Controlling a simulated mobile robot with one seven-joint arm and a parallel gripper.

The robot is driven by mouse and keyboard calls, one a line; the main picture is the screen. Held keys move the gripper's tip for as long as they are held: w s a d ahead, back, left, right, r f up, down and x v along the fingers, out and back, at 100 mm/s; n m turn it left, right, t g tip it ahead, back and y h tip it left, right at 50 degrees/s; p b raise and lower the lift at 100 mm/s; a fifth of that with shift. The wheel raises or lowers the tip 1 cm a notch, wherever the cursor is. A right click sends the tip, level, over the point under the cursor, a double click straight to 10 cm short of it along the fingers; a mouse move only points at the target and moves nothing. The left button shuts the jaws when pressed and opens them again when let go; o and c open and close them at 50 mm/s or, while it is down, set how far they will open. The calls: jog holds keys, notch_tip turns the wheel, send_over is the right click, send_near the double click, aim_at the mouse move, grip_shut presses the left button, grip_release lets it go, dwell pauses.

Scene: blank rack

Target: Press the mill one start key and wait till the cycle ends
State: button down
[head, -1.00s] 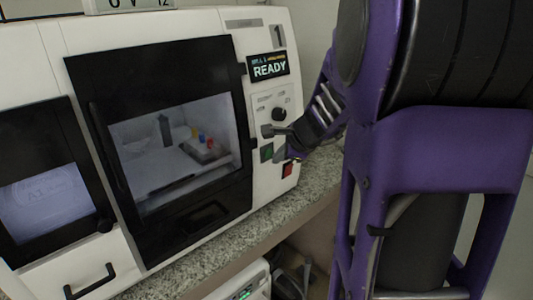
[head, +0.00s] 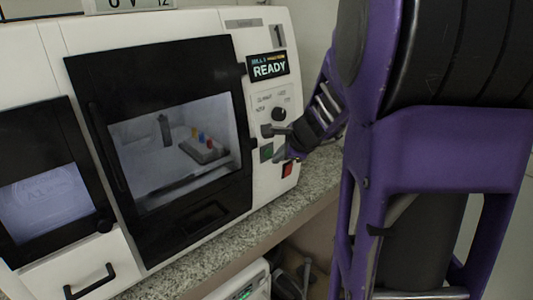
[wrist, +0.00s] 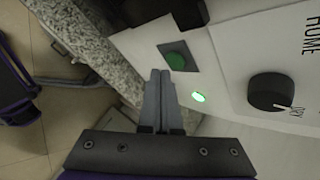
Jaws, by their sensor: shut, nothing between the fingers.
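Mill one is the white machine (head: 220,20) with a "1" on its front. Its display (head: 268,66) reads READY. The green start key (head: 266,152) is on the control panel, below a black knob (head: 278,114). My gripper (wrist: 160,74) is shut and empty, pointing at the panel. In the head view my gripper (head: 278,156) is close beside the key. I cannot tell whether it touches. The mill's dark-framed door (head: 150,75) is closed.
A red button (head: 287,170) is below and right of the green key. Colored pieces on a block (head: 205,148) show behind the window. The granite counter (head: 225,240) runs below.

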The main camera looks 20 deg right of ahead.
jog(key=shift+w, duration=0.1)
dwell(0.3)
jog(key=shift+w+a, duration=0.15)
jog(key=shift+w, duration=0.2)
